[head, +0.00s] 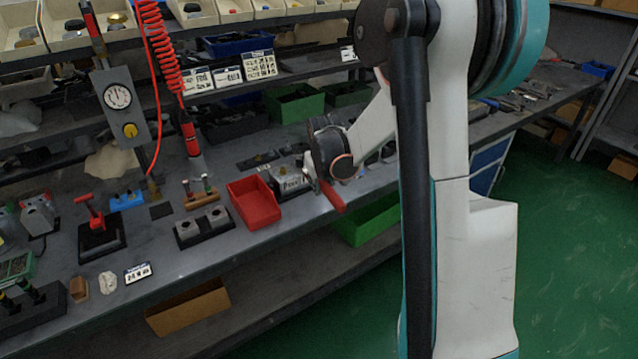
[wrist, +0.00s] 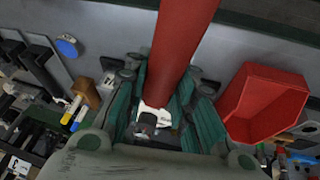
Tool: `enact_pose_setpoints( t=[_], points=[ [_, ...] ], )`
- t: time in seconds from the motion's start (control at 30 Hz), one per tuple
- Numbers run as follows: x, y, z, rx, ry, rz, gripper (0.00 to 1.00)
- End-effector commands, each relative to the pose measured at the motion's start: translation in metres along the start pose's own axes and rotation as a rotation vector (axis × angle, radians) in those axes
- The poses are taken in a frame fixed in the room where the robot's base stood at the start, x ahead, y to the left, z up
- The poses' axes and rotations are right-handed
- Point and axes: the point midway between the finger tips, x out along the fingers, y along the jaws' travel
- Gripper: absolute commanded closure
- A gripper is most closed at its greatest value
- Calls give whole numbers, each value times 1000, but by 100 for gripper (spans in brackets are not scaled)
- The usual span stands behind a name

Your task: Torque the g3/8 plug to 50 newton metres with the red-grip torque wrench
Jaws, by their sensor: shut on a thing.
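The red-grip torque wrench (wrist: 180,40) is held in my gripper (wrist: 163,112) in the wrist view. Its red grip runs up out of the top of the picture, and a white and dark part shows between the green fingers. In the head view the red grip (head: 331,197) sticks out below my wrist at the bench's front edge. A grey block (head: 291,183) with a dark label stands just left of my wrist, with a small brass-coloured piece (head: 284,169) on top that may be the plug. Its size cannot be read. The wrench's working end is hidden in the head view.
A red bin (head: 254,203) stands left of the block, and also shows right of the gripper in the wrist view (wrist: 265,104). A grey two-holed fixture (head: 203,228) and a red-handled press (head: 98,230) stand further left. Green crates (head: 294,104) sit behind.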

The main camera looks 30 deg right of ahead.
Motion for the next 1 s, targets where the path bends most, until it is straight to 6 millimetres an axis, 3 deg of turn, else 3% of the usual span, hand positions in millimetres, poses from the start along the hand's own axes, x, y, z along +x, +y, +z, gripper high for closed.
enact_pose_setpoints(
  t=[0.8,1.0],
  points=[
    [-13,2,-5,1,0,1,100],
    [-26,4,-11,1,0,1,100]
  ],
)
